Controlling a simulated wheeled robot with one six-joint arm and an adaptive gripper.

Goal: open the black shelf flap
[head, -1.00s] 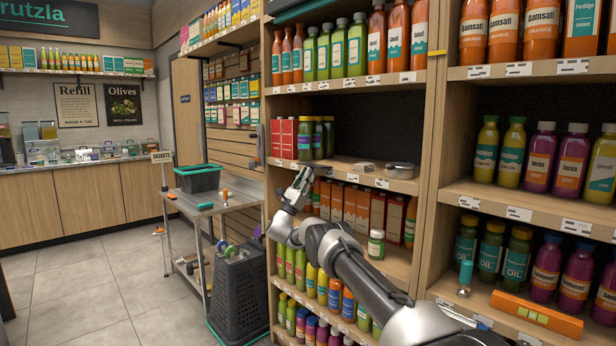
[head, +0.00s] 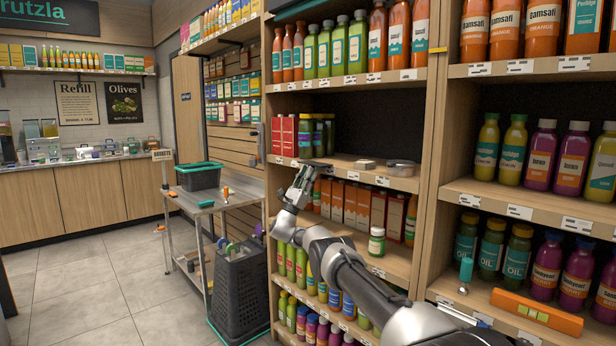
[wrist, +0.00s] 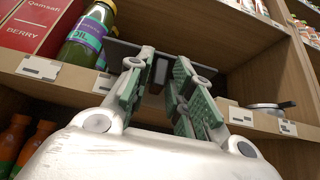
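The black flap (wrist: 118,50) is a dark, flat panel at the front edge of the middle shelf, beside a green-filled oil jar in the wrist view. In the head view, a dark strip of it (head: 318,162) shows just above my gripper (head: 308,172). In the wrist view my gripper (wrist: 158,70) is open, with its green-padded fingers spread below and in front of the panel. A small dark tab (wrist: 160,72) shows between the fingertips; I cannot tell whether they touch it. The fingers hide part of the panel.
Red cartons (wrist: 42,22) and oil jars (wrist: 88,32) stand left of the panel. A round metal tin (head: 402,167) lies on the same shelf to the right. Below are orange cartons (head: 350,203) and a jar (head: 377,242). A dark basket (head: 240,280) stands on the floor.

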